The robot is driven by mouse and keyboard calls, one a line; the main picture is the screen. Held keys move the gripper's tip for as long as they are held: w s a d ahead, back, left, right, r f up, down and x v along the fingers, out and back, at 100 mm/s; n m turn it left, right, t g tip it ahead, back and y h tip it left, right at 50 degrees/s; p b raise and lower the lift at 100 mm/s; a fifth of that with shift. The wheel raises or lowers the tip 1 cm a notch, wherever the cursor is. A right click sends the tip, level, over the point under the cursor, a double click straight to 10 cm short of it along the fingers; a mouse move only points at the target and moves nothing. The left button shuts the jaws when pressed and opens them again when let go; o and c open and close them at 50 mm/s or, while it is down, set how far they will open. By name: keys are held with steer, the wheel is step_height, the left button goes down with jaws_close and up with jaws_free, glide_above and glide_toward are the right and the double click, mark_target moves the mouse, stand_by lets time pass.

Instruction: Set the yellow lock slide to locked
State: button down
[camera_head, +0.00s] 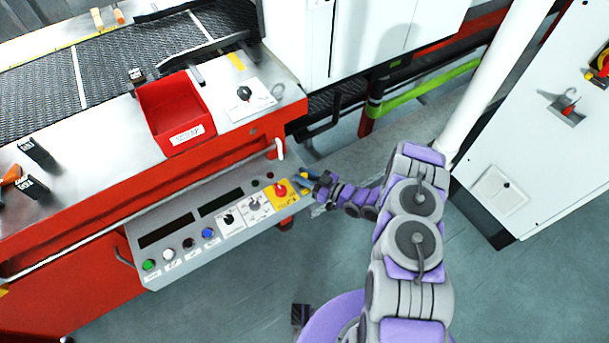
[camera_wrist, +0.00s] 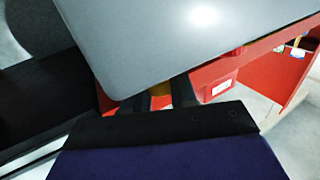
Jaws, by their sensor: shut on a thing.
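My gripper (camera_head: 311,180) is at the right end of the grey control panel (camera_head: 160,270). In the wrist view my gripper (camera_wrist: 160,96) has its two dark fingers on either side of a small yellow piece (camera_wrist: 160,89), and it is shut on it. This piece looks like the yellow lock slide. The large grey panel surface in the wrist view hides most of it and the fingertips. In the head view the slide is too small and too covered by the gripper to tell its position.
A red knob on a yellow plate (camera_head: 283,193) is close left of my gripper. Several buttons and switches line the panel. A red bin (camera_head: 175,108) stands on the machine above. A white cabinet (camera_head: 540,120) is at the right, with open floor between.

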mark_target(295, 185)
steer(key=shift+r, duration=0.15)
steer(key=shift+s+a+r+p, duration=0.15)
steer(key=shift+s+a+p, duration=0.6)
steer(key=shift+a+p, duration=0.4)
steer(key=shift+s+a, duration=0.2)
steer(key=shift+a, duration=0.2)
steer(key=c, duration=1.1)
jaws_free()
steer(key=shift+s, duration=0.1)
steer(key=shift+o, duration=0.8)
